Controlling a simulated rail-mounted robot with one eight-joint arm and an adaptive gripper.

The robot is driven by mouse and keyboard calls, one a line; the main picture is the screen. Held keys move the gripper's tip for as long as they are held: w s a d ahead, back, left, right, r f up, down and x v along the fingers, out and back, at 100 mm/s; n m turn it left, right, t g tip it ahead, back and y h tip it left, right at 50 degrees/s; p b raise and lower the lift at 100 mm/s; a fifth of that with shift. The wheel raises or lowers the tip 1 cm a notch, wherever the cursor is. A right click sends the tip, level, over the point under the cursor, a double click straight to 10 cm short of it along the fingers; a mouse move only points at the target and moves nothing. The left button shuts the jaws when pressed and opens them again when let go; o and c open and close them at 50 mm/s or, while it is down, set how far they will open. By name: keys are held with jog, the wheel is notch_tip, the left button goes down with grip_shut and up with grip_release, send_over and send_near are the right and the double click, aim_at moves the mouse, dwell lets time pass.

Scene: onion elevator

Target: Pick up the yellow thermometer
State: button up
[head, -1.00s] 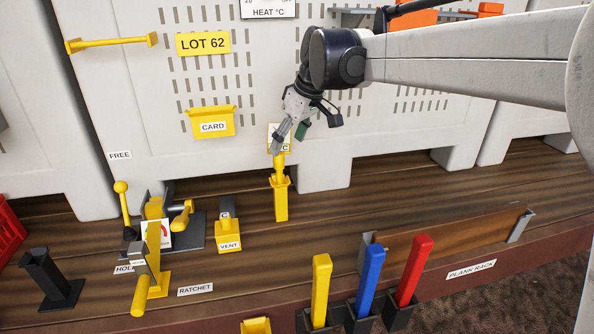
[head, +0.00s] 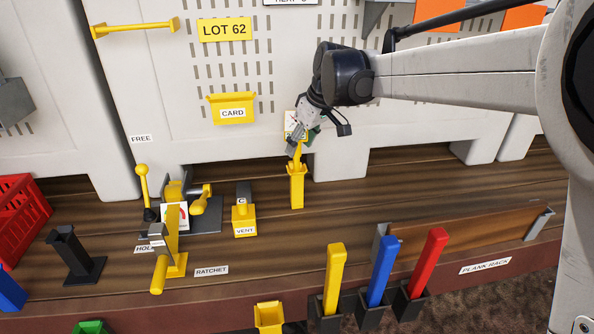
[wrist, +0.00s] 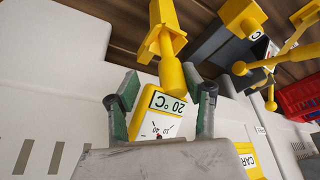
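The yellow thermometer stands upright in a yellow post holder (head: 297,190) on the wooden deck. Its yellow-framed white dial plate (head: 291,122) is partly hidden behind my gripper (head: 301,138) in the head view. In the wrist view the thermometer (wrist: 159,117) shows its "20 °C" panel and dial between my two fingers, with its yellow stem running up into the holder (wrist: 165,35). My gripper (wrist: 161,88) is open, one green-padded finger on each side of the plate. Gaps show between plate and fingers, so it does not look clamped.
The pale crate wall with a yellow card holder (head: 232,109) rises close behind. A vent block (head: 244,220) and a ratchet device (head: 170,255) stand left of the holder. Yellow, blue (head: 381,272) and red handles stand in front, beside a plank rack (head: 470,238). Bare deck lies right of the holder.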

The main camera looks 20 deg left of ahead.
grip_shut()
jog(key=shift+r, duration=0.1)
